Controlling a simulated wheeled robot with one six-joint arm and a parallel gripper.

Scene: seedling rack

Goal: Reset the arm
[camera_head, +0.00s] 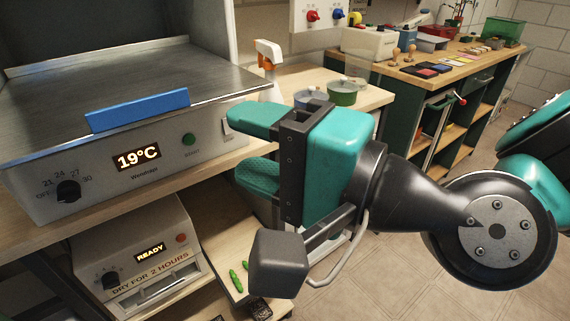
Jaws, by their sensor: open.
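My gripper (240,145) is teal with two padded fingers, one above the other, spread apart with nothing between them. It points left, in front of the right end of a grey metal heating unit (100,160). The upper fingertip is close to the white switch on the unit's front; I cannot tell if they touch. My arm reaches in from the right edge of the picture. The unit has a blue handle (138,109), a display reading 19°C, a dial and a green button.
A drying unit (145,250) marked READY stands on the shelf below, beside green items (236,280). Pots (342,92) and a spray bottle (268,55) stand behind my gripper. A workbench (480,65) with trays is at the back right. Tiled floor (400,250) is open below my arm.

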